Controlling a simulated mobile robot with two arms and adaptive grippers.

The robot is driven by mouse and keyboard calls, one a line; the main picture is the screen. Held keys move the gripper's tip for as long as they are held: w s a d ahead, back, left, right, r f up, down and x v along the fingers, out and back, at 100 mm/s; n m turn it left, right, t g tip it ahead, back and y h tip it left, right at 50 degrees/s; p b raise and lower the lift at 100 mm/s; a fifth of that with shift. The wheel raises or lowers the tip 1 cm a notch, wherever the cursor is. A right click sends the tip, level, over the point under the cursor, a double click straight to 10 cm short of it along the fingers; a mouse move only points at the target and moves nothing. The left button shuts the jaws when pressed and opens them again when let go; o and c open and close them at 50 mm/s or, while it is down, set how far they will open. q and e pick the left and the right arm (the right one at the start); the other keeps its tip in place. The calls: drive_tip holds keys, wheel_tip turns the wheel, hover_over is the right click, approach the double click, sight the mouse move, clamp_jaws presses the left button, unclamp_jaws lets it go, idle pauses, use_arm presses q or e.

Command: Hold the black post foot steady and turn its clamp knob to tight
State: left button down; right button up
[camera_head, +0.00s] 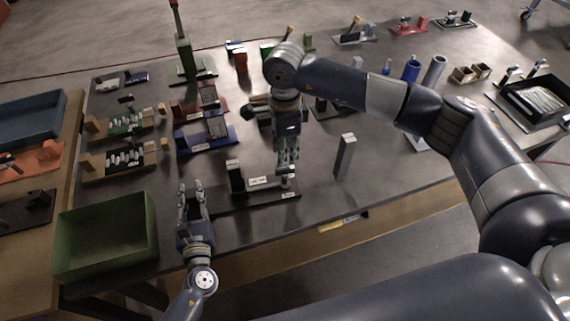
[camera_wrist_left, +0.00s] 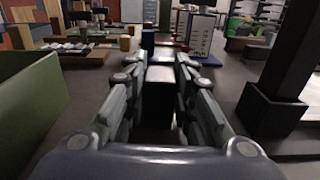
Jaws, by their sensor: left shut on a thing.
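The black post foot (camera_head: 235,177) stands near the front edge of the dark table, an upright black block on a long flat base with white labels. In the left wrist view its upright block (camera_wrist_left: 275,85) is at the right. My left gripper (camera_head: 190,190) is at the left end of the base, shut on a dark part of the foot that shows between the fingers in the left wrist view (camera_wrist_left: 160,95). My right gripper (camera_head: 288,168) points down over the right end of the base, at the small clamp knob (camera_head: 289,181). Its fingertips hide part of the knob; their grip is unclear.
A green bin (camera_head: 105,235) stands left of my left gripper; its wall also shows in the left wrist view (camera_wrist_left: 30,100). A grey upright post (camera_head: 345,157) stands right of my right gripper. Blue and wooden fixtures crowd the table behind. The front edge is close.

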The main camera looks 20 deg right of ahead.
sight(285, 168)
wheel_tip(285, 168, down, 7)
drive_tip(key=shift+r, duration=0.15)
clamp_jaws()
